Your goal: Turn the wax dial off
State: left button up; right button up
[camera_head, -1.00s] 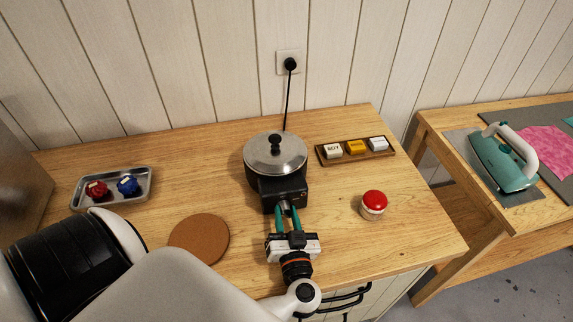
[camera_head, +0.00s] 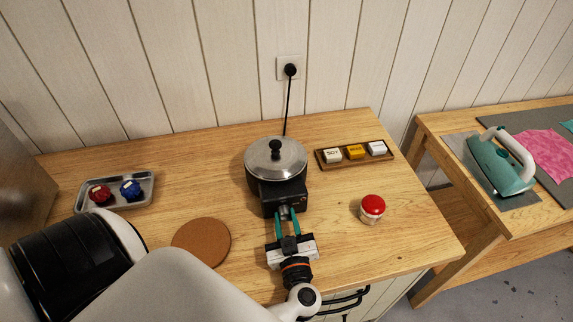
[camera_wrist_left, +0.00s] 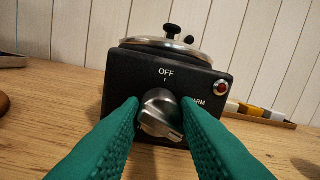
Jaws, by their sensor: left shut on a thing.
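The wax heater (camera_head: 280,190) is a black box with a lidded metal pot (camera_head: 276,157) at the back of the table. In the left wrist view its front panel (camera_wrist_left: 118,90) has OFF printed at the top and WARM, partly hidden, on the right. The silver dial (camera_wrist_left: 160,115) sits between the teal fingers. Its grip bar is tilted, and I cannot tell which end is the pointer. My left gripper (camera_head: 288,212) reaches in from the front and is shut on the dial. My right gripper is not in view.
A red lamp (camera_wrist_left: 221,88) sits on the panel's right. A red button (camera_head: 372,208) and a tray of wax blocks (camera_head: 330,165) stand right of the heater. A cork mat (camera_head: 202,242) and a metal tray (camera_head: 140,202) lie left. An iron (camera_head: 500,165) rests on the other table.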

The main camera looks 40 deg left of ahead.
pick_arm(q)
jog(key=shift+n, duration=0.5)
jog(key=shift+f, duration=0.1)
jog(key=o, duration=0.9)
jog(key=shift+o, duration=0.2)
